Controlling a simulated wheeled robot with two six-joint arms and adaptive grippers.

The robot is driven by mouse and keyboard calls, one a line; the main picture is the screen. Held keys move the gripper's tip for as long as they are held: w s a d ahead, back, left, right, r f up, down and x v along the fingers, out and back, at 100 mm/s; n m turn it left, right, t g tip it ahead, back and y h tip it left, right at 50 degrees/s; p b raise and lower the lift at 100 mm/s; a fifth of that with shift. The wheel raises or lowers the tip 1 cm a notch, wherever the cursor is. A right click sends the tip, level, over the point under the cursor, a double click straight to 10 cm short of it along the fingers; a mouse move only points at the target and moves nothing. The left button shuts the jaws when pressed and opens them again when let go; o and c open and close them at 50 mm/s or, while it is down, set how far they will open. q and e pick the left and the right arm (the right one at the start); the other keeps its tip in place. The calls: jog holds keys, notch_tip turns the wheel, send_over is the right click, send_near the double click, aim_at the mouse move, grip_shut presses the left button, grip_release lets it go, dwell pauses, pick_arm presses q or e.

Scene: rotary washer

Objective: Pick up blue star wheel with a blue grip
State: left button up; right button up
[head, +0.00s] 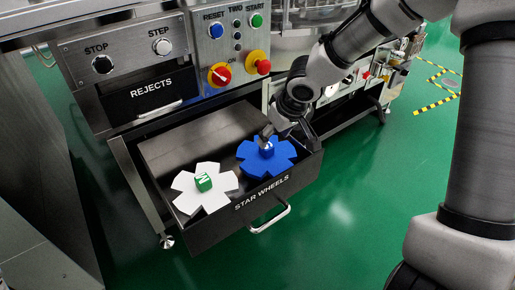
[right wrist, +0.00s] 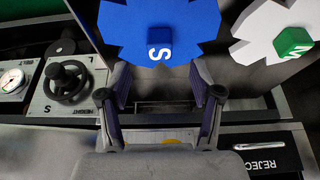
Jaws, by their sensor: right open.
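The blue star wheel (head: 258,167) lies in the right part of the open drawer labelled STAR WHEELS. Its blue cube-shaped grip (head: 267,150) stands at its centre; in the right wrist view this grip (right wrist: 160,39) carries a white S and the wheel (right wrist: 120,25) fills the top middle. My right gripper (head: 283,132) is just above and behind the grip in the head view. In the right wrist view the gripper (right wrist: 160,88) is open, its two fingers apart with nothing between them, and the grip is beyond the fingertips. My left gripper is not in view.
The drawer (head: 228,214) has dark walls and a front handle (head: 270,219). The REJECTS drawer (head: 150,92) and button panel (head: 235,50) are behind.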

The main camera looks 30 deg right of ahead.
aim_at(267, 158)
jog(key=shift+x, duration=1.2)
jog(key=x, duration=0.2)
jog(key=b+x, duration=0.1)
jog(key=x, duration=0.1)
jog(key=shift+w+f, duration=0.2)
jog(key=shift+w, duration=0.15)
jog(key=shift+r, duration=0.15)
grip_shut()
